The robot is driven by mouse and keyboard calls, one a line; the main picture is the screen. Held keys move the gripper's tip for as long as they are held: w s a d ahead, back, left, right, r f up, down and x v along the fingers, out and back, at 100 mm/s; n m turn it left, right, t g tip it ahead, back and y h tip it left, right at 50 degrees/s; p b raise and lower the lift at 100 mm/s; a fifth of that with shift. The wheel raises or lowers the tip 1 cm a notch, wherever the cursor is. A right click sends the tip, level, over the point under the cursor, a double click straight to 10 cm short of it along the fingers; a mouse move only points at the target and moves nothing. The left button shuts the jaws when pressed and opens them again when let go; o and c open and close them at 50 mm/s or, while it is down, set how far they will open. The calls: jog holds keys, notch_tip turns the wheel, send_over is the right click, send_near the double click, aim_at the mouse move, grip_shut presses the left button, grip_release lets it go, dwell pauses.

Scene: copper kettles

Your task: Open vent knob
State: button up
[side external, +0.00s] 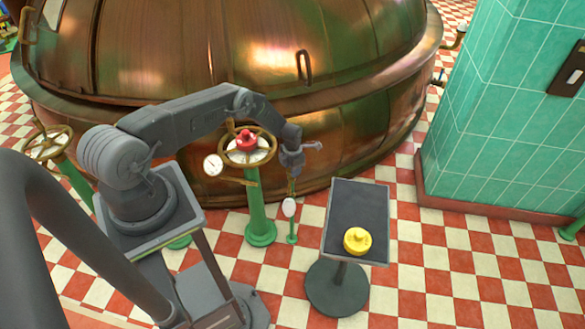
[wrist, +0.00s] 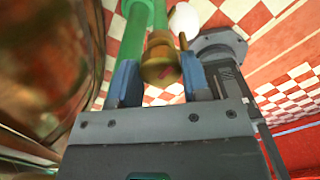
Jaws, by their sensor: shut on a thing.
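The vent knob (wrist: 160,62) is a round brass piece with a small reddish mark on its face, seen in the wrist view. My gripper (wrist: 160,82) has its two blue-padded fingers on either side of the knob and is shut on it. In the side view my gripper (side external: 292,172) points down at the top of a thin stand beside the copper kettle (side external: 340,145). The knob is too small and covered to make out clearly there.
A green valve column (side external: 261,205) with a brass handwheel (side external: 264,134) and red centre stands left of my gripper, with a white gauge (side external: 213,164). A dark pedestal table (side external: 345,205) holding a yellow knob-topped disc (side external: 357,240) stands front right.

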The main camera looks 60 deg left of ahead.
jog(key=shift+n, duration=0.4)
jog(key=o, duration=0.9)
jog(key=shift+o, duration=0.2)
notch_tip(320, 180, up, 14)
dwell(0.3)
jog(key=shift+f, duration=0.1)
